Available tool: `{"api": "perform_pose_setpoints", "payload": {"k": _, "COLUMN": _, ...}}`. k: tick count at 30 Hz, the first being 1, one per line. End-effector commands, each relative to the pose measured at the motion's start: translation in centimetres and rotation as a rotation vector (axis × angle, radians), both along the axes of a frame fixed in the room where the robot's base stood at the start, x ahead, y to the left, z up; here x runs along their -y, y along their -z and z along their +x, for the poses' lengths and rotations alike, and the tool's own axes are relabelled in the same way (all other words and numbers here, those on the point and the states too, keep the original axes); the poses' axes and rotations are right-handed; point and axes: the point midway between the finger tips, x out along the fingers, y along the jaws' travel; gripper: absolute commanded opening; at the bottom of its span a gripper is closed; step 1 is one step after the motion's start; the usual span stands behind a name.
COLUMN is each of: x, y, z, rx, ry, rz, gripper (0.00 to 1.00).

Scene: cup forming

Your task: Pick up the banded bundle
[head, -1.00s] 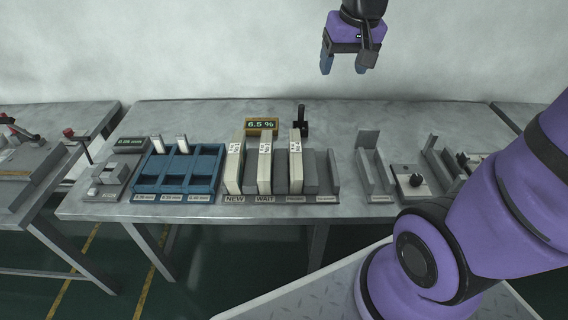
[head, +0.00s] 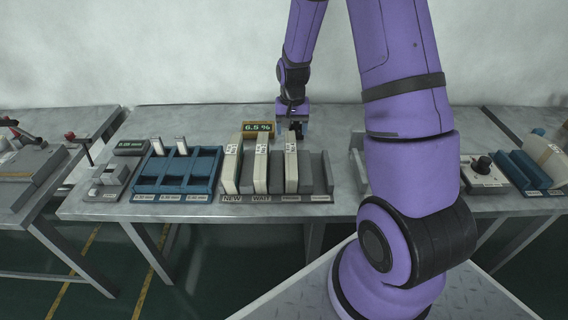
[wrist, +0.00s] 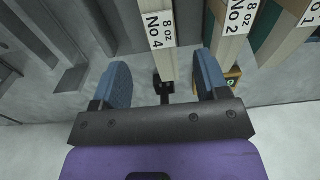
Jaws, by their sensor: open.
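Three upright cream bundles with white labels stand in the grey rack (head: 250,198): one in the NEW slot (head: 231,168), one in the WAIT slot (head: 261,168) and one in the third slot (head: 291,170). I cannot make out which of them is banded. My gripper (head: 292,127) is open, low at the back of the rack, behind the third bundle. In the wrist view, the bundle labelled No 4 (wrist: 158,50) runs down toward the gap between my open fingers (wrist: 163,80). No contact is visible. The No 2 bundle (wrist: 235,25) lies to the right there.
A small black post (wrist: 163,88) shows between my fingers, below them. The 6.5 % display (head: 258,128) stands behind the rack. A blue three-bay tray (head: 177,172) is left of the rack. A blue holder (head: 525,172) with a cream piece sits at far right.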

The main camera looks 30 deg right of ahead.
Motion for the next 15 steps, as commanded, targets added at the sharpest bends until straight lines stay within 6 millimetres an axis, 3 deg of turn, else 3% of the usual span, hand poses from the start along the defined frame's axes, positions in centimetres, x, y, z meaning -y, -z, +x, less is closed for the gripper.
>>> {"api": "perform_pose_setpoints", "payload": {"k": 15, "x": 0.1, "y": 5.8, "z": 0.0, "rx": -0.003, "ry": 0.004, "rz": 0.001, "gripper": 0.68}}
